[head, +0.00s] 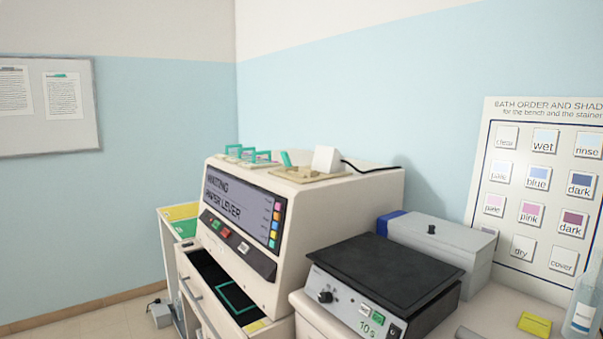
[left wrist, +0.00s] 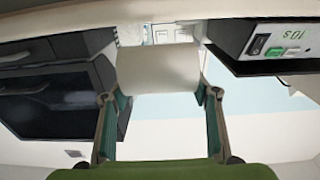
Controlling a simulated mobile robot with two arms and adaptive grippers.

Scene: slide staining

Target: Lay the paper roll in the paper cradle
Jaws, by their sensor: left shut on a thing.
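My left gripper (left wrist: 159,96) is shut on the white paper roll (left wrist: 158,68) in the left wrist view, one finger on each side of it. The roll looks like a plain pale cylinder and covers part of what lies behind it. Neither gripper nor the roll shows in the head view. The stainer (head: 245,212) stands in the middle of the head view, its screen reading "WAITING" and "PAPER LEVER". On its top is a beige fitting (head: 308,175) with a white block (head: 326,159). I cannot tell for certain which part is the paper cradle.
A black-topped hot plate (head: 385,270) stands right of the stainer, with a grey box (head: 440,240) behind it. A bottle (head: 584,305) and yellow pad (head: 535,325) are at the right. An open drawer (head: 225,295) is below the stainer. A chart (head: 540,190) leans at the wall.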

